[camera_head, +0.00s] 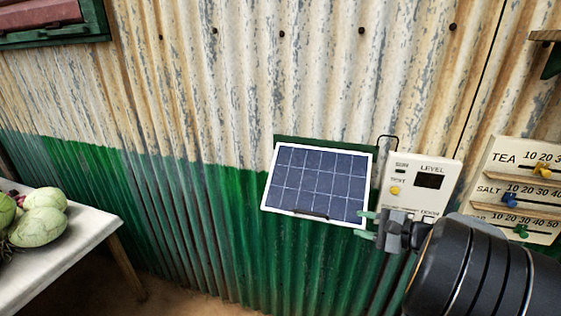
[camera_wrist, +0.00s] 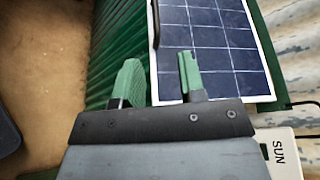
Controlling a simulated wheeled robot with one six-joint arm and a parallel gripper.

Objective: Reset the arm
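My gripper (camera_head: 367,224) shows at the lower right in the head view, at the end of my dark arm. Its two green fingers are apart and nothing shows between them. In the wrist view my gripper (camera_wrist: 160,82) also stands open and empty. The fingers are close to the lower right corner of a blue solar panel (camera_head: 318,182) with a white frame. In the wrist view the panel (camera_wrist: 212,45) lies behind the right finger. I cannot tell whether the finger touches it.
Right of the panel is a white level box (camera_head: 412,198) with a yellow button (camera_head: 395,190). A slider board (camera_head: 520,172) hangs farther right. The corrugated wall (camera_head: 190,110) is close; floor (camera_head: 190,302) shows below.

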